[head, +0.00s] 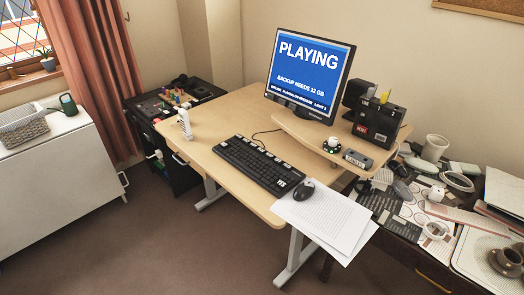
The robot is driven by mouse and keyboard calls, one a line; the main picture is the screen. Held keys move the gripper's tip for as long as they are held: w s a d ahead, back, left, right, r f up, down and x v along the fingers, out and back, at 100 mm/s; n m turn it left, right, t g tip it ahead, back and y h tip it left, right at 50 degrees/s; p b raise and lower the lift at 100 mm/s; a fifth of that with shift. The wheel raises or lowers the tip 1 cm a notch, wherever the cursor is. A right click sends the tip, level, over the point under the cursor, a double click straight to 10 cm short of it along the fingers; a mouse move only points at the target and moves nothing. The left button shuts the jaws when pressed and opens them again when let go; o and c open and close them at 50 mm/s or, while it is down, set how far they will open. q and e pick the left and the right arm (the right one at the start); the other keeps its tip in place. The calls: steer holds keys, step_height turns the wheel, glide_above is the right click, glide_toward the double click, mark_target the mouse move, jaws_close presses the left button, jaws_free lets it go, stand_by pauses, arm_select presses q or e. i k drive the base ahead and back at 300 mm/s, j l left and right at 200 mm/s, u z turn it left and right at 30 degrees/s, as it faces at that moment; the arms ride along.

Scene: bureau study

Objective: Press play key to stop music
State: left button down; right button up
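A black keyboard (259,165) lies on the light wooden desk (205,150). Its back row holds several pale keys; which one is the play key is too small to tell. A monitor (309,72) stands behind it with a blue screen reading "PLAYING" and "BACKUP NEEDS 12 GB", above a smaller line that is hard to read. Neither of my grippers shows in the head view.
A black mouse (303,190) and loose papers (327,217) lie right of the keyboard. A black box (379,121) stands on the raised shelf. A cluttered dark table (405,270) stands at right, a white cabinet (55,185) at left. The carpet (160,240) in front is clear.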

mark_target(260, 150)
steer(key=i+l+u, duration=0.15)
steer(key=i, duration=0.35)
steer(key=i+l+u, duration=0.1)
steer(key=i+l, duration=0.25)
steer(key=i, duration=0.15)
steer(key=i+l+u, duration=0.15)
steer(key=i+l, duration=0.15)
steer(key=i, duration=0.15)
